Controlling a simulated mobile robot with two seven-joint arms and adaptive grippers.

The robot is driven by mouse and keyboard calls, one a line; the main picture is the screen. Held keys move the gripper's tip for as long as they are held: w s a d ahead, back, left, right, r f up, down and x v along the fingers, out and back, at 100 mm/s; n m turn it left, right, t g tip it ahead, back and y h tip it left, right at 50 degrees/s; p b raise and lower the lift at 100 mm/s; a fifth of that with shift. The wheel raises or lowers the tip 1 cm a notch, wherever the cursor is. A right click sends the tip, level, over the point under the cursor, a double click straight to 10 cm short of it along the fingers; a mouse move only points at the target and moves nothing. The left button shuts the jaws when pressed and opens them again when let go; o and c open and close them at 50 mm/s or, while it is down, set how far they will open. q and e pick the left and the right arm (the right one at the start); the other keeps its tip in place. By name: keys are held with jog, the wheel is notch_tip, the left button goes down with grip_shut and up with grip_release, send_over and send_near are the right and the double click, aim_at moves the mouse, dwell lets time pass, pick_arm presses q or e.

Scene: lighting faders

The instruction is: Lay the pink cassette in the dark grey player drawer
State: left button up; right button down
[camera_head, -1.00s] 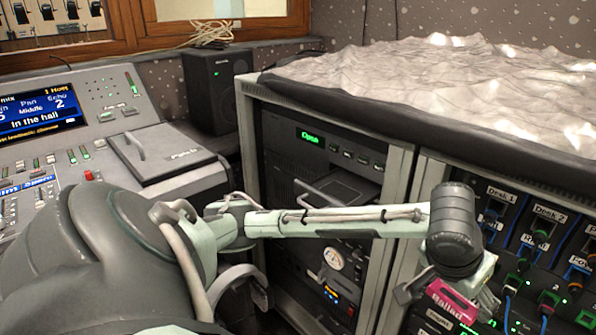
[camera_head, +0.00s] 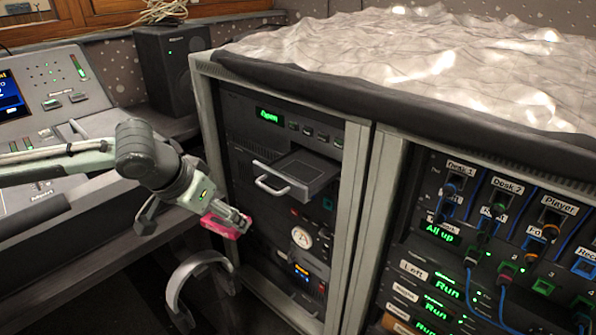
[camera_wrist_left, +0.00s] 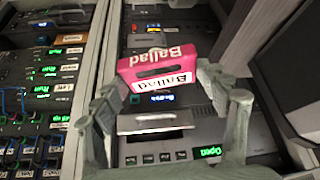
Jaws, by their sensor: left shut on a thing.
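The pink cassette (camera_head: 226,224), labelled Ballad, is held between the fingertips of my left gripper (camera_head: 224,217) in the head view. The left wrist view shows the cassette (camera_wrist_left: 157,70) gripped at both ends, its label towards the camera. The dark grey player drawer (camera_head: 302,172) is pulled out of the rack, with a silver handle at its front, and its tray looks empty. The cassette is apart from the drawer, to its lower left in the head view. The drawer also shows in the left wrist view (camera_wrist_left: 154,124), below the cassette. My right gripper is not in view.
The player's display (camera_head: 268,115) reads Open. A patch panel (camera_head: 500,230) with blue cables stands to the right of the rack post. A mixing desk (camera_head: 50,140) and a speaker (camera_head: 173,68) are at the left. Open space lies before the drawer.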

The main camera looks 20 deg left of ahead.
aim_at(216, 219)
pick_arm(q)
jog(key=shift+a+r, duration=0.55)
jog(key=shift+r, duration=0.1)
jog(key=shift+w+a+r+m, duration=0.1)
jog(key=shift+a+r+m, duration=0.1)
jog(key=shift+r, duration=0.2)
jog(key=shift+w+a+r+m, duration=0.1)
jog(key=shift+r+m, duration=0.1)
jog(key=shift+r, duration=0.2)
jog(key=shift+w+r+h, duration=0.15)
jog(key=shift+r+h, duration=0.15)
jog(key=shift+r, duration=0.5)
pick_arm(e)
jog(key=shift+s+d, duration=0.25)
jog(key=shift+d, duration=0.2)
pick_arm(q)
jog(key=shift+d, duration=0.1)
